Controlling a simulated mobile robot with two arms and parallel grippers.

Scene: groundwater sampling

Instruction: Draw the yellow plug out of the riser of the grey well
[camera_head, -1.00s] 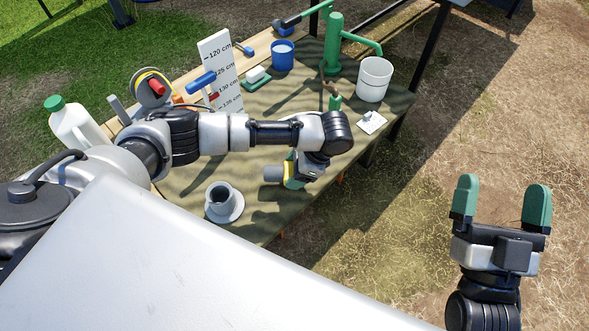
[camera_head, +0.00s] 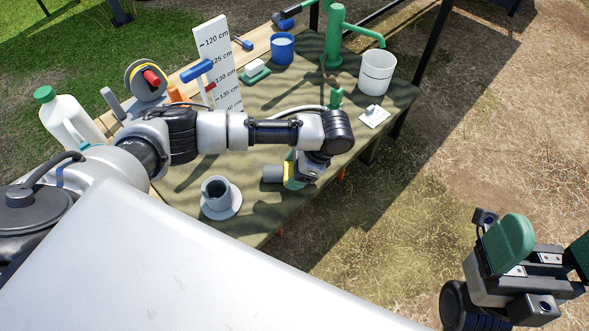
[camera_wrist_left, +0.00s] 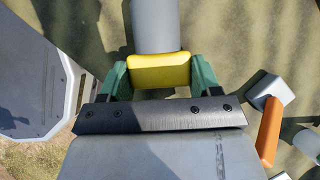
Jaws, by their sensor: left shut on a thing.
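The grey well riser (camera_head: 216,189), a short open pipe on a round flange, stands upright on the table at its near left; its mouth looks dark and open. My left gripper (camera_head: 292,170) is to its right, pointing left. It is shut on a yellow block, the plug (camera_head: 288,175), seen close up between the green fingers in the left wrist view (camera_wrist_left: 160,71). A grey cylinder (camera_head: 272,173) extends from the plug away from the gripper; I cannot tell whether it is part of the plug. My right gripper (camera_head: 545,250) is open and empty, partly cut off at the right edge.
A white bucket (camera_head: 377,73), green pump (camera_head: 334,40), blue cup (camera_head: 282,48) and marked board (camera_head: 214,55) are at the table's far side. A white jug (camera_head: 70,122) and reel (camera_head: 146,82) are at left. Bare ground lies right of the table (camera_head: 270,215).

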